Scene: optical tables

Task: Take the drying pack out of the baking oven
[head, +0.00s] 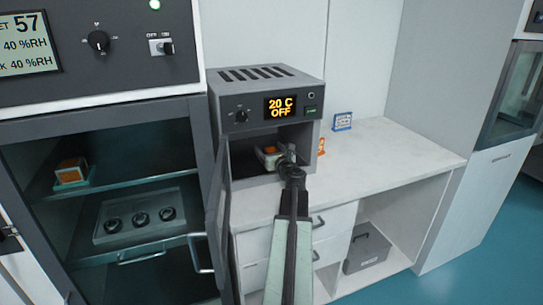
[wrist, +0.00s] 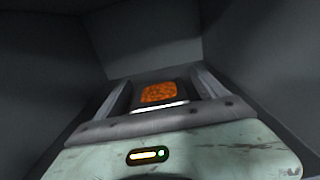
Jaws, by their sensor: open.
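The baking oven (head: 268,82) stands on the white bench with its door (head: 217,215) swung open to the left. Its display reads 20 C OFF. The drying pack (head: 269,153), orange on top, sits inside the oven chamber, partly hidden by my gripper. My gripper (head: 277,157) reaches in through the oven opening. In the wrist view the drying pack (wrist: 163,92) shows its orange top and a pale near edge. The open fingers of my gripper (wrist: 163,84) lie to its left and right. I cannot tell whether they touch it.
A dark cabinet at left holds another orange-topped pack (head: 72,173) and a tray (head: 105,232) with three dark round pieces. A small orange item (head: 321,146) and a blue-framed card (head: 342,121) stand right of the oven. The bench (head: 400,160) is clear further right.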

